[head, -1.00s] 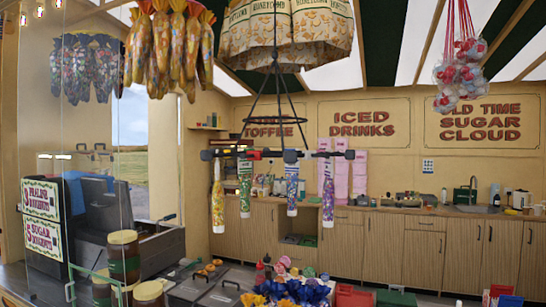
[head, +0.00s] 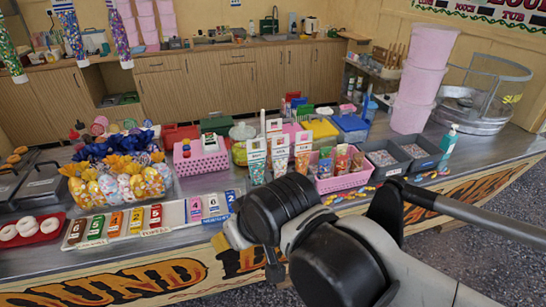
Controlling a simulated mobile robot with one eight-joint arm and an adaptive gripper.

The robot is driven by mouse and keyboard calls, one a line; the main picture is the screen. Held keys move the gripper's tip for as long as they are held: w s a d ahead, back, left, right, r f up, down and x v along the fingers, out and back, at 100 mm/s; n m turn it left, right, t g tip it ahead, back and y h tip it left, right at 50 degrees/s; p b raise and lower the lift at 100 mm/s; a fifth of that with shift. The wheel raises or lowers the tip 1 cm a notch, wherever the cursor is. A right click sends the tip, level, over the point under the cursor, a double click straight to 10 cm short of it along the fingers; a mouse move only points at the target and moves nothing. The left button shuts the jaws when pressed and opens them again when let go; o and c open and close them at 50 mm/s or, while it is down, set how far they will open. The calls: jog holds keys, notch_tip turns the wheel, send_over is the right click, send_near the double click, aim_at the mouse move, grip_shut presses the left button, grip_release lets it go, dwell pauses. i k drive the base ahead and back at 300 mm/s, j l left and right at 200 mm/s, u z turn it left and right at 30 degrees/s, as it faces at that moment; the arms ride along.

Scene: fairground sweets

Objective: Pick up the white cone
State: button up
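I cannot pick out a white cone for sure in the head view. Several upright white-topped packs (head: 256,160) stand in a row near the middle of the counter, partly behind my arm. Small brown cone-like shapes (head: 396,58) stand at the back right, too small to tell their colour well. My arm, black and white, reaches in from the lower right over the counter's front edge. What seems to be my gripper (head: 238,243) shows at its left end, in front of the counter's lettered front panel. Its fingers are mostly hidden behind the arm, and nothing held shows.
The metal counter (head: 196,242) is crowded. A pink basket (head: 345,182), grey trays (head: 418,150), a pink tub stack (head: 421,80) and a pump bottle (head: 448,142) stand right. A tray of coloured packets (head: 70,236) lies left.

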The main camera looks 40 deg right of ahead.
aim_at(281, 152)
jog(key=l+u, duration=0.1)
jog(key=l, duration=0.6)
jog(key=l+u, duration=0.1)
jog(key=l, duration=0.6)
jog(key=k+l+u, duration=0.1)
jog(key=l, duration=0.6)
